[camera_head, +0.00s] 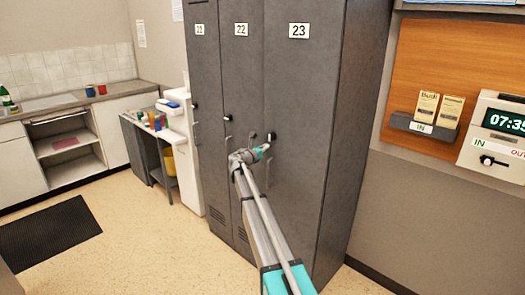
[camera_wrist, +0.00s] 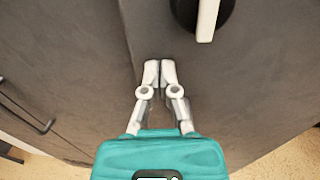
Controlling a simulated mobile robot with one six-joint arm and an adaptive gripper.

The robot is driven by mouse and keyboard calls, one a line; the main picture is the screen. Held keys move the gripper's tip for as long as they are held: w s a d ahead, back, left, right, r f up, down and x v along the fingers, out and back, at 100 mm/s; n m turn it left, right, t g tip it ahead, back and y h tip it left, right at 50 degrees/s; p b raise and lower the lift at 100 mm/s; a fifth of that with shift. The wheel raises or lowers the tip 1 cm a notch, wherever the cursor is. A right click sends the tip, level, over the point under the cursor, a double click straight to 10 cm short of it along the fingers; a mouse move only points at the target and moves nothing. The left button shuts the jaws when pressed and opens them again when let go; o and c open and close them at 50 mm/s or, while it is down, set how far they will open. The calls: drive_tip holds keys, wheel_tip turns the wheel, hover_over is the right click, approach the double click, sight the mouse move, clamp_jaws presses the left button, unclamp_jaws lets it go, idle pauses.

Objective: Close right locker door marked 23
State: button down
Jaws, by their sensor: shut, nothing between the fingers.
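The grey locker door marked 23 (camera_head: 305,110) is the rightmost of the locker doors. It looks closed or almost flush with the door beside it; a small gap cannot be ruled out. Its black lock with a pale handle (camera_wrist: 206,22) shows at the top of the wrist view. My gripper (camera_wrist: 159,66) is shut and empty, its fingertips together at the left edge of door 23, below and left of that handle. In the head view my gripper (camera_head: 264,149) is in front of the same edge. Whether the fingertips touch the door cannot be told.
Locker door 22 (camera_head: 241,80) and locker door 21 (camera_head: 203,90) are to the left and look shut. A wooden board (camera_head: 455,60) and a time clock (camera_head: 495,138) are on the right wall. A dark mat (camera_head: 48,232) lies on the otherwise clear floor at left.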

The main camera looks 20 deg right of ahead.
drive_tip(key=x, duration=0.3)
drive_tip(key=shift+w+d, duration=0.1)
drive_tip(key=shift+d, duration=0.25)
drive_tip(key=shift+r, duration=0.1)
approach(270, 144)
drive_tip(key=a, duration=0.1)
drive_tip(key=a+f, duration=0.1)
drive_tip(key=a, duration=0.1)
drive_tip(key=shift+w+a+f, duration=0.15)
drive_tip(key=shift+w+a, duration=0.05)
drive_tip(key=shift+a, duration=0.1)
idle(0.5)
